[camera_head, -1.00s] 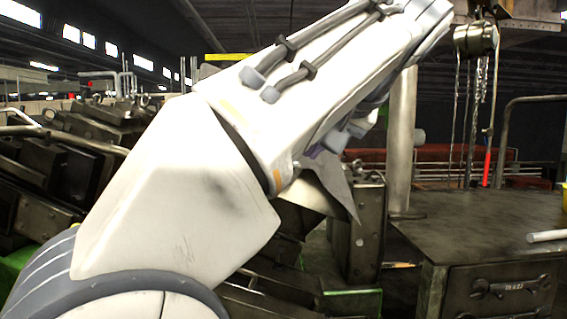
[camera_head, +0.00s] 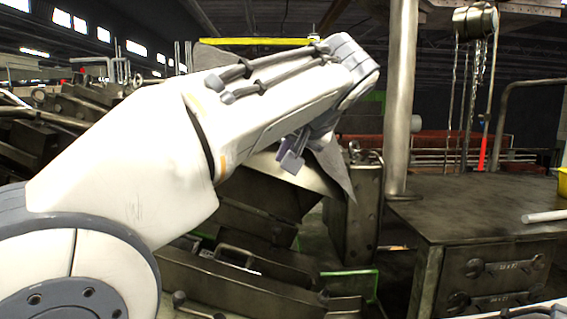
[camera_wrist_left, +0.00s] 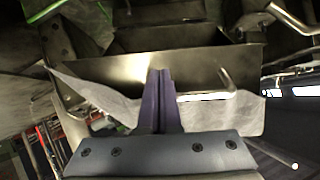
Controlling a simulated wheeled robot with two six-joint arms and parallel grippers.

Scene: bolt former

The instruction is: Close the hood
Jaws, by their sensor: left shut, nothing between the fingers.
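My left arm reaches across the head view from the lower left. My left gripper (camera_head: 293,152) is partly hidden by its wrist; in the left wrist view its purple fingers (camera_wrist_left: 159,90) are shut together and empty. They lie in front of a metal panel (camera_wrist_left: 120,68) with a bent bar handle (camera_wrist_left: 208,95); I cannot tell whether they touch it. A thin pale sheet-like flap (camera_head: 330,168) hangs beside the gripper. A grey panel with a yellow top edge (camera_head: 255,41) shows behind my arm. Which panel is the hood is unclear. My right gripper is out of view.
A dark metal cabinet (camera_head: 485,225) with wrench-shaped handles stands at right, beside a vertical pole (camera_head: 398,100). Hanging chains (camera_head: 475,75) are at the upper right. Dark machine parts (camera_head: 250,275) fill the area below my arm.

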